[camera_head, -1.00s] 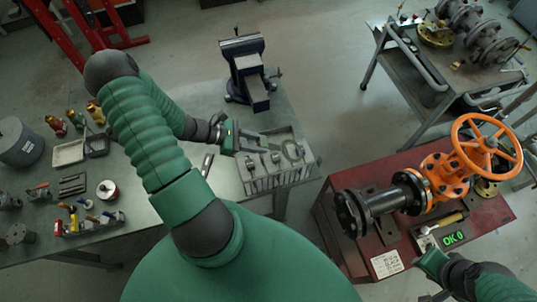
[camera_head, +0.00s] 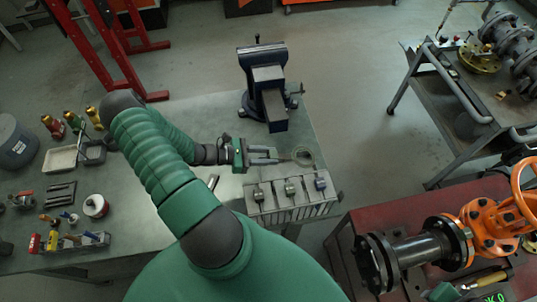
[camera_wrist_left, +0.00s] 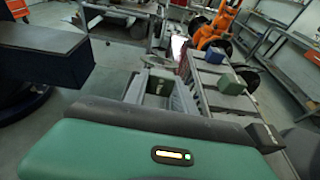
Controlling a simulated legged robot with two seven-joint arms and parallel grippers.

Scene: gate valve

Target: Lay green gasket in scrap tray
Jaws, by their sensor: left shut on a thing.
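A thin, pale greenish ring, which looks like the green gasket (camera_head: 304,155), is at the fingertips of my left gripper (camera_head: 280,156) in the head view. My left gripper is shut on it, above the far side of the grey slotted rack (camera_head: 292,210). A shallow pale tray (camera_head: 60,160) and a smaller dark tray (camera_head: 94,153) lie on the left of the bench; I cannot tell which is the scrap tray. The left wrist view does not show the gasket clearly.
A blue vise (camera_head: 265,85) stands behind my left gripper. An orange valve (camera_head: 495,228) sits on the red bench at right.

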